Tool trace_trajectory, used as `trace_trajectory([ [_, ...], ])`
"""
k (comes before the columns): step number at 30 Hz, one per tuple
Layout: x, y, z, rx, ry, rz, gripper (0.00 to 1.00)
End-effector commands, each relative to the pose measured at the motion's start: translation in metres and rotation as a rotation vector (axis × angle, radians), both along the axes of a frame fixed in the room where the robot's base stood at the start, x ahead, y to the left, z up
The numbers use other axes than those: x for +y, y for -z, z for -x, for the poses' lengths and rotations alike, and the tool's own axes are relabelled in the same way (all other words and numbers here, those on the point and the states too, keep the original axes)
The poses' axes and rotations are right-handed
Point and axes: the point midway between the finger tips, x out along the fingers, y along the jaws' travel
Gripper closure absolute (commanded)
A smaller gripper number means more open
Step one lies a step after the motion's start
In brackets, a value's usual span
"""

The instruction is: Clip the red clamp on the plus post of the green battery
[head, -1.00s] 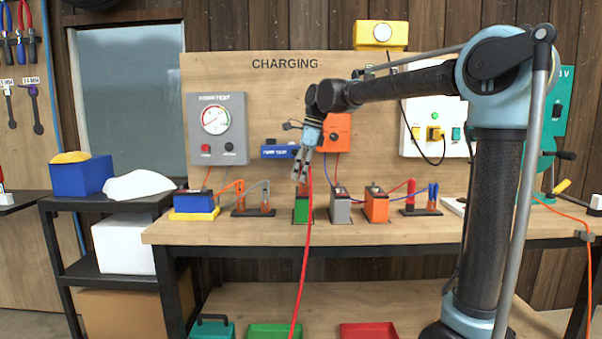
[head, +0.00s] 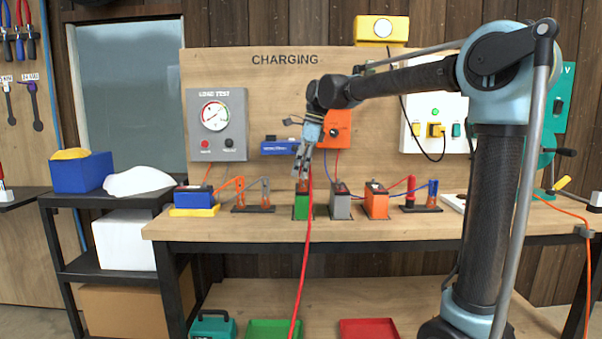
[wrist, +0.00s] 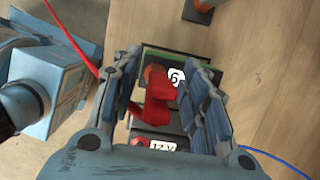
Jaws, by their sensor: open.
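The green battery (head: 302,209) stands on the workbench, in the middle of its row. My gripper (head: 302,172) points down just over it. In the wrist view my gripper (wrist: 163,98) is open, its fingers on either side of the red clamp (wrist: 159,96). Gaps show between the clamp and the fingers. The clamp is over the top of the green battery (wrist: 154,53). The plus post is hidden under it, and I cannot tell how firmly the clamp sits there. The red cable (head: 304,250) hangs down in front of the battery and the bench edge.
A grey battery (head: 340,207) and an orange battery (head: 376,207) stand close on the right. A stand with orange and grey clamps (head: 253,208) is at the left. The bench front (head: 250,230) is clear apart from the cable. A blue cable (wrist: 272,160) lies near my gripper.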

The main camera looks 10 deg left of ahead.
Motion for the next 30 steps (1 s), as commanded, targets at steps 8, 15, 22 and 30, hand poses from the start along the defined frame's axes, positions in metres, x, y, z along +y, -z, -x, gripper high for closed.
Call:
trace_trajectory([
  [8,-0.014,-0.048,-0.004,0.000,0.001,0.000,0.59],
  [15,-0.024,-0.087,-0.007,0.001,0.002,0.000,0.59],
  [22,-0.029,-0.104,-0.009,0.001,0.001,0.000,0.59],
  [30,-0.030,-0.106,-0.009,0.001,0.000,0.000,0.59],
])
